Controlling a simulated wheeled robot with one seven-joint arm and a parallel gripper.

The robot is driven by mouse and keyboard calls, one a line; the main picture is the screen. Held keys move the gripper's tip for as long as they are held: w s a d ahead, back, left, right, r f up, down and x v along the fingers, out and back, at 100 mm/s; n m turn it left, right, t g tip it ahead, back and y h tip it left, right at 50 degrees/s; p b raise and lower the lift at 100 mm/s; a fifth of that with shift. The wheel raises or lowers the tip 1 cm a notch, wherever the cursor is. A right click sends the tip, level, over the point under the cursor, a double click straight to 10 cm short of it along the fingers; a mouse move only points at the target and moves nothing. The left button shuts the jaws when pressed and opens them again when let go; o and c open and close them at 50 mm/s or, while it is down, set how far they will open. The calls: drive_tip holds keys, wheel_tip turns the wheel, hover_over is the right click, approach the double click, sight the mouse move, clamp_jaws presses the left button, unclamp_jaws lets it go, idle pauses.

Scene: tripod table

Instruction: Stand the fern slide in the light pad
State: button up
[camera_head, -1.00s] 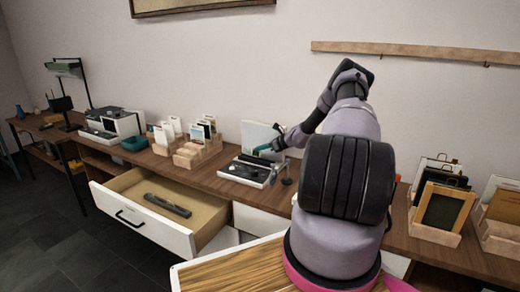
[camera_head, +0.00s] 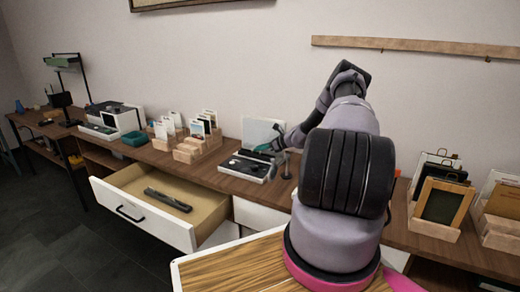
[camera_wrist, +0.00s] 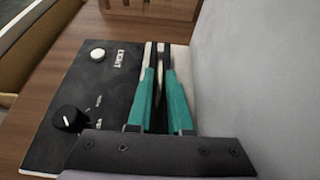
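The light pad (camera_wrist: 98,113) is a dark panel marked LIGHT, with a white button and a black knob. In the head view it (camera_head: 243,167) lies on the bench, with a pale upright panel (camera_head: 262,133) behind it. The fingers are a narrow gap apart, with a thin pale strip between the tips. I cannot tell whether that strip is a held slide or the pad behind. I cannot identify the fern slide in either view.
Wooden racks with upright cards (camera_head: 197,142) stand left of the pad. An open drawer (camera_head: 205,205) juts out below, holding a dark bar (camera_head: 167,200). Framed boards in wooden stands (camera_head: 438,205) are on the right. A teal box (camera_head: 135,138) and white device (camera_head: 112,123) sit farther left.

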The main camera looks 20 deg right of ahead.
drive_tip(key=shift+o, duration=0.6)
drive_tip(key=v, duration=1)
drive_tip(key=shift+s+d, duration=0.25)
drive_tip(key=shift+s, duration=0.05)
drive_tip(key=shift+r, duration=0.1)
wheel_tip(320, 180, up, 9)
idle(0.8)
